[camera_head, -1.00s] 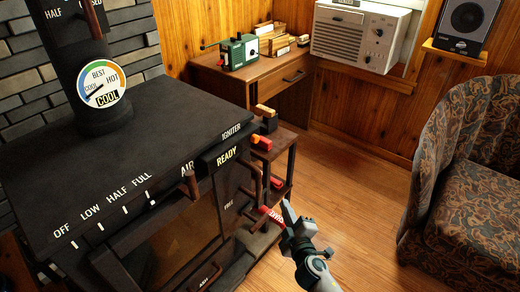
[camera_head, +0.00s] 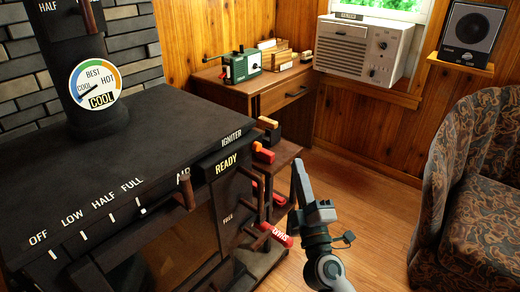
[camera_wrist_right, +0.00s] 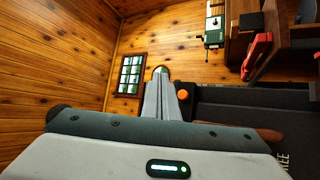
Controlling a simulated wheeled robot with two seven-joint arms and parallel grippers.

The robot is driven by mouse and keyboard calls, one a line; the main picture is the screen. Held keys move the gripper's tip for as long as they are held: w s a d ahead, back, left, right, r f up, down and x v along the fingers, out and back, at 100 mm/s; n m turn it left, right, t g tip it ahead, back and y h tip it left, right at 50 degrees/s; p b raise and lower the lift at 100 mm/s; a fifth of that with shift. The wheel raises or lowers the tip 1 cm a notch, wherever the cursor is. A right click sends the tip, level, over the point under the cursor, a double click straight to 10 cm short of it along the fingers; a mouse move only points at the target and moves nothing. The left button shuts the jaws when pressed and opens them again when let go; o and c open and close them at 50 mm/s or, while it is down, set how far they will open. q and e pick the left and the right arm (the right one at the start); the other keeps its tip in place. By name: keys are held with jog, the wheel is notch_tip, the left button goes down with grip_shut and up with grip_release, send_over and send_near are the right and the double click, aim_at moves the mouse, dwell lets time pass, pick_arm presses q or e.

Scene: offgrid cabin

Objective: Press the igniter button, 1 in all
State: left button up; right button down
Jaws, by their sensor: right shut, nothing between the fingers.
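The dark stove (camera_head: 150,155) fills the left of the head view. The IGNITER label (camera_head: 232,136) is at its top right edge, above a READY sign (camera_head: 224,162). In the right wrist view a round orange button (camera_wrist_right: 183,94) sits on the dark stove edge, just right of my fingers; I cannot make it out clearly in the head view. My right gripper (camera_head: 297,168) is shut and empty, pointing up, right of the stove and apart from it. Its closed fingers also show in the wrist view (camera_wrist_right: 160,75). My left gripper is not in view.
Red-handled tools (camera_head: 277,235) stick out by the stove's right side, near my right gripper. A small wooden stand (camera_head: 285,150) is behind them. A desk (camera_head: 275,98) with a green device (camera_head: 240,67) stands at the back. An armchair (camera_head: 470,190) is right; wooden floor lies between.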

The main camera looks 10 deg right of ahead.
aim_at(257, 147)
jog(key=w+a, duration=0.5)
jog(key=w, duration=0.2)
jog(key=shift+a+b, duration=0.2)
jog(key=shift+b, duration=0.2)
dwell(0.3)
jog(key=shift+w+a, duration=0.1)
dwell(1.9)
jog(key=shift+w+a, duration=0.15)
jog(key=shift+w, duration=0.05)
jog(key=shift+w+a+b, duration=0.35)
jog(key=shift+w+b, duration=0.1)
dwell(1.2)
jog(key=shift+w+a+r, duration=0.1)
jog(key=shift+r, duration=0.2)
dwell(0.7)
